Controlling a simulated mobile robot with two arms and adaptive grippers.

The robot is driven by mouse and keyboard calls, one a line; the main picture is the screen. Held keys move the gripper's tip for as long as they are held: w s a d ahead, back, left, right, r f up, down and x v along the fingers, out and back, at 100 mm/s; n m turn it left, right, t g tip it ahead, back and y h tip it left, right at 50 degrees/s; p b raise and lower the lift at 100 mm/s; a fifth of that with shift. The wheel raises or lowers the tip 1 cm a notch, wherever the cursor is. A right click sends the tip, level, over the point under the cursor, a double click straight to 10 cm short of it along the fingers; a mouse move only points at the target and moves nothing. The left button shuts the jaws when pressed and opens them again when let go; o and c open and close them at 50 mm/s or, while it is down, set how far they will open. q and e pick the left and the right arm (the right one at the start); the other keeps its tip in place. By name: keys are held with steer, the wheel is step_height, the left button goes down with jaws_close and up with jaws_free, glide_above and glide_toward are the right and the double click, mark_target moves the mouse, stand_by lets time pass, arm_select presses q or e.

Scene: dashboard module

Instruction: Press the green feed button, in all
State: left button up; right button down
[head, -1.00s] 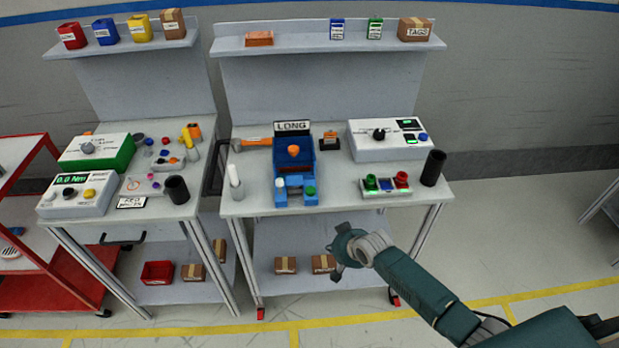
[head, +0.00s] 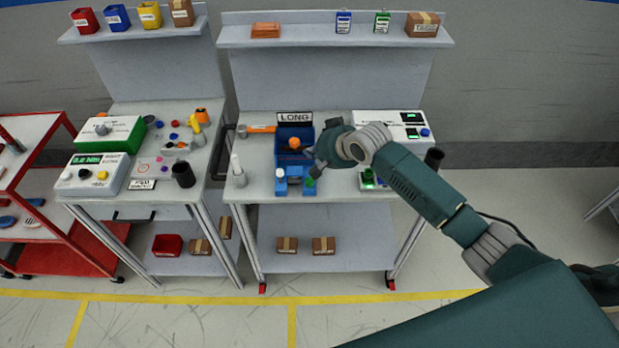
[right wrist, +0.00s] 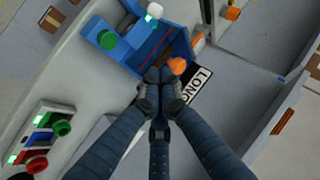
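That green button also shows in the right wrist view (right wrist: 107,39). A small button box (head: 374,187) beside the fixture has another green button (head: 367,177); its red button is hidden by my arm in the head view but shows in the right wrist view (right wrist: 37,164). I cannot read which is labelled feed. My right gripper (right wrist: 160,78) has its fingertips together, empty, above the fixture. My left gripper is out of view.
A white box with a dial and displays (head: 395,123) stands behind my arm. An orange-handled hammer (head: 258,129) lies beside the fixture.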

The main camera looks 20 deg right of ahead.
steer(key=shift+f, duration=0.15)
steer(key=b, duration=0.6)
glide_above(312, 182)
step_height(312, 182, down, 7)
steer(key=shift+f, duration=0.75)
steer(key=shift+f, duration=0.15)
stand_by(0.6)
steer(key=shift+f, duration=0.3)
